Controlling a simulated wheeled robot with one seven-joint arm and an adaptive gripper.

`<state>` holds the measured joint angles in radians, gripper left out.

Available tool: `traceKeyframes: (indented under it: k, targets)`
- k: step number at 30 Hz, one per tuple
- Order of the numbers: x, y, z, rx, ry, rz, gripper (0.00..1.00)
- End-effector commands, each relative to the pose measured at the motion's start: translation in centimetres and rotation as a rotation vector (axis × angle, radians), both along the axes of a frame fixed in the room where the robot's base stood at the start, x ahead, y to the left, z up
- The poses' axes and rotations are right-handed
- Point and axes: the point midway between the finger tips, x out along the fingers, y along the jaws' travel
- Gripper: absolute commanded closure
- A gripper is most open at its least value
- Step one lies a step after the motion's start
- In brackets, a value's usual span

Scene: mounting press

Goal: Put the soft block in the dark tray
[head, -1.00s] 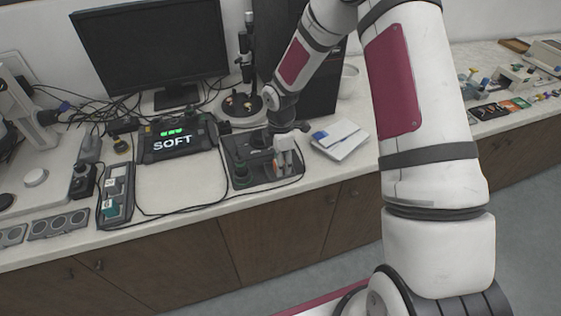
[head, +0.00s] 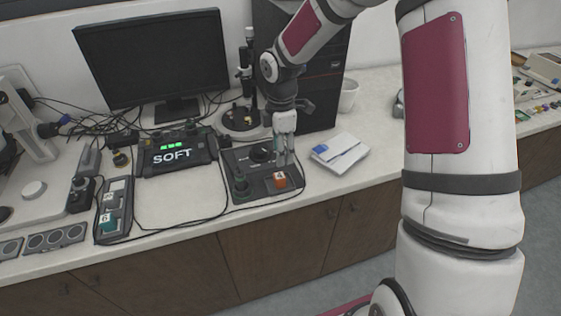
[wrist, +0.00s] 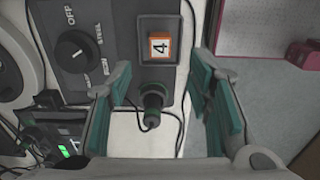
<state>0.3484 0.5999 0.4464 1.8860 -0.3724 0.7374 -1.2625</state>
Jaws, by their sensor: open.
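An orange block (head: 280,180) with a white top marked 4 sits in a dark square seat on the dial unit (head: 245,160). It also shows in the wrist view (wrist: 159,46), upright and apart from my fingers. My gripper (head: 287,160) is open and empty, pointing down above and just behind the block; its teal-padded fingers show in the wrist view (wrist: 160,78). A narrow dark tray (head: 128,200) lies to the left, with a teal block (head: 108,221) at its near end. No block is labelled soft, so I cannot tell which one is meant.
A display box (head: 172,158) reads SOFT in front of the monitor (head: 155,60). The dial unit has a dark green-based knob (head: 240,184) left of the block. Cables cross the bench. Bare worktop (head: 180,190) lies between tray and dial unit. A white notepad (head: 340,152) is on the right.

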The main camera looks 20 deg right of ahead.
Motion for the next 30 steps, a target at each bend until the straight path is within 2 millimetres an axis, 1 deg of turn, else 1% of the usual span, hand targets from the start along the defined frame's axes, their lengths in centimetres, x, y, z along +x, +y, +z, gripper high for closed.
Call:
traceKeyframes:
  k: [1, 5, 7, 8, 11, 15, 17, 18, 20, 21, 23, 27, 29, 30]
  targets:
    - [0.0, 0.0, 0.5, 0.0, -0.002, -0.001, 0.54]
    - [-0.1, 0.0, 1.5, -0.002, -0.002, -0.005, 0.54]
    - [-0.4, -0.1, 2.4, -0.012, -0.009, -0.027, 0.54]
    - [-0.6, -0.1, 3.0, -0.018, -0.015, -0.044, 0.54]
    - [-1.8, -0.3, 5.7, -0.047, -0.043, -0.133, 0.54]
    - [-4.8, -0.6, 10.6, -0.085, -0.108, -0.327, 0.54]
    - [-6.2, -0.7, 12.6, -0.09, -0.139, -0.418, 0.54]
    - [-7.2, -0.8, 13.8, -0.091, -0.161, -0.478, 0.54]
    - [-8.8, -0.8, 15.5, -0.087, -0.192, -0.57, 0.54]
    - [-10.0, -0.8, 16.6, -0.08, -0.213, -0.63, 0.54]
    - [-11.7, -0.8, 18.1, -0.065, -0.245, -0.723, 0.54]
    - [-15.8, -0.7, 21.0, -0.003, -0.311, -0.938, 0.54]
    - [-17.7, -0.7, 21.9, 0.033, -0.335, -1.029, 0.54]
    - [-18.9, -0.6, 22.4, 0.063, -0.35, -1.09, 0.54]
